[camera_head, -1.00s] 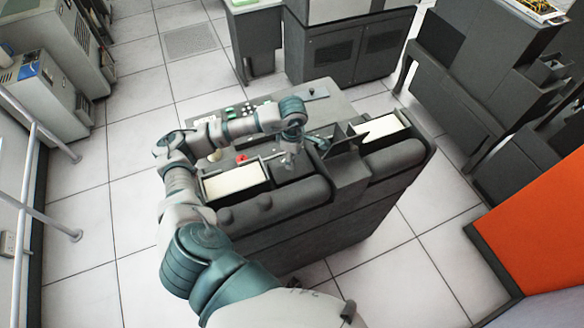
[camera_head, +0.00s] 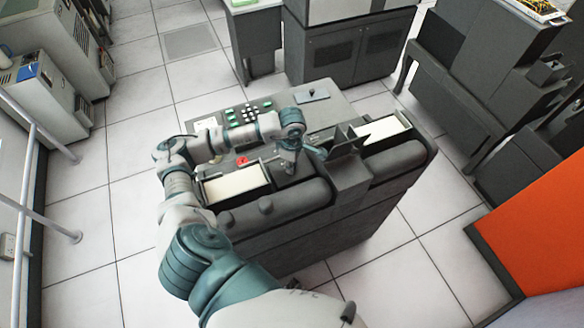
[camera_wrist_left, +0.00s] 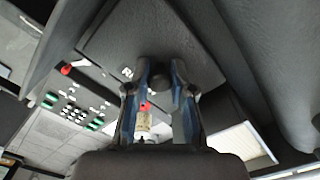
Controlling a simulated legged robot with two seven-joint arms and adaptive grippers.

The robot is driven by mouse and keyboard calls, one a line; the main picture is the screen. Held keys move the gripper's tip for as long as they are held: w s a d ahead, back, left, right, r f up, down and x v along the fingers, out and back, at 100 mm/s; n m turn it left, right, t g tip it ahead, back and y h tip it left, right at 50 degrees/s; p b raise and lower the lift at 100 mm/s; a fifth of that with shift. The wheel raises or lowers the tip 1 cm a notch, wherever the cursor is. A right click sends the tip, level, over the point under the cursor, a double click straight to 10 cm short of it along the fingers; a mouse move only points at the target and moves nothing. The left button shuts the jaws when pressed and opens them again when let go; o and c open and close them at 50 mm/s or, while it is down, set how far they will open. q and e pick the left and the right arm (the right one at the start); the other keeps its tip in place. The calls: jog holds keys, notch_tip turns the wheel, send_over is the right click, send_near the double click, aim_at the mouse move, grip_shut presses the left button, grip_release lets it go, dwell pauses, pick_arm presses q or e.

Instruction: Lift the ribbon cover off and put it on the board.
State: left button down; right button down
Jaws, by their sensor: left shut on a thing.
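My left gripper (camera_head: 288,168) is low over the middle of the dark grey card machine, between its card trays. In the left wrist view its two fingers (camera_wrist_left: 160,76) are shut on a small dark knob in front of a dark grey panel (camera_wrist_left: 150,38), which looks like the ribbon cover. I cannot tell whether the panel is still seated or raised. The grey board (camera_head: 340,108) is the machine's flat top at the back, with buttons on its left part. My right gripper is out of view.
A tray of pale cards (camera_head: 236,184) lies left of the gripper, and another (camera_head: 385,128) lies to the right. A raised dark flap (camera_head: 345,140) stands close right of the gripper.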

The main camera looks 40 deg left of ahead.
pick_arm(q)
jog(key=shift+a+r, duration=0.1)
jog(key=shift+r, duration=0.1)
notch_tip(320, 180, up, 22)
jog(key=p, duration=0.5)
jog(key=shift+f, duration=0.25)
jog(key=shift+w+a, duration=0.1)
dwell(0.4)
